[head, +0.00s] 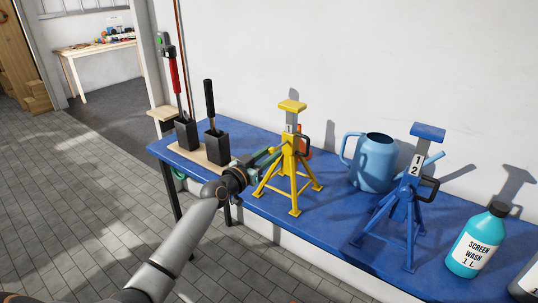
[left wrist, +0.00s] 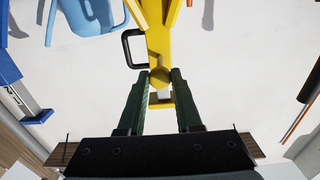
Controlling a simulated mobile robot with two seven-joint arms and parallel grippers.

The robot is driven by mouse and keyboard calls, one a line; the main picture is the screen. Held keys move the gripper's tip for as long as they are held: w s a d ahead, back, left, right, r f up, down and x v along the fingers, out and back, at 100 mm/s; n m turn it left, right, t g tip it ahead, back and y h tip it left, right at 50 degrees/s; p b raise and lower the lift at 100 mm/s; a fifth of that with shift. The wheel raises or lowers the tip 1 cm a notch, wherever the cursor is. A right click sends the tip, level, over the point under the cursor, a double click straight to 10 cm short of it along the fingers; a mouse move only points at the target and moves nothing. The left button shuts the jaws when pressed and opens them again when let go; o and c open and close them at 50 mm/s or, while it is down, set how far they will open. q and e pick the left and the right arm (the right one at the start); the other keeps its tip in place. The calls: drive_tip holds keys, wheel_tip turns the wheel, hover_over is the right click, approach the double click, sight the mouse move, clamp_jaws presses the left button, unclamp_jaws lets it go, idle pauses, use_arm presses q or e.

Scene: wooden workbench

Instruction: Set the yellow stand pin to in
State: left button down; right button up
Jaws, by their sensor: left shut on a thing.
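The yellow stand (head: 290,150) stands upright on the blue bench top, with a black handle at its upper right. In the left wrist view the stand's yellow column (left wrist: 160,30) runs down from the top edge, and the black handle (left wrist: 128,50) is at its left. My left gripper (head: 275,154) reaches the stand's column from the left. Its dark green fingers (left wrist: 161,76) are shut on a small rounded yellow piece that appears to be the stand's pin (left wrist: 160,79). How deep the pin sits is hidden by the fingers. My right gripper is not in view.
A blue watering can (head: 372,165), a blue stand (head: 405,205) and a screen wash bottle (head: 477,243) stand to the right on the blue bench (head: 335,208). Black holders (head: 216,147) with upright handles are at the left end. A white wall is behind.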

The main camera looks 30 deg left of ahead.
sight(277, 148)
use_arm(q)
drive_tip(key=shift+w+f+b, duration=0.15)
drive_tip(key=shift+w+b, duration=0.35)
drive_tip(key=shift+b, duration=0.1)
drive_tip(key=shift+w+d+b, duration=0.15)
drive_tip(key=shift+w+b, duration=0.7)
drive_tip(key=shift+w, duration=0.25)
drive_tip(key=shift+w+b, duration=0.3)
drive_tip(key=shift+w, duration=0.2)
drive_tip(key=c, duration=0.6)
unclamp_jaws()
drive_tip(key=shift+w, duration=0.1)
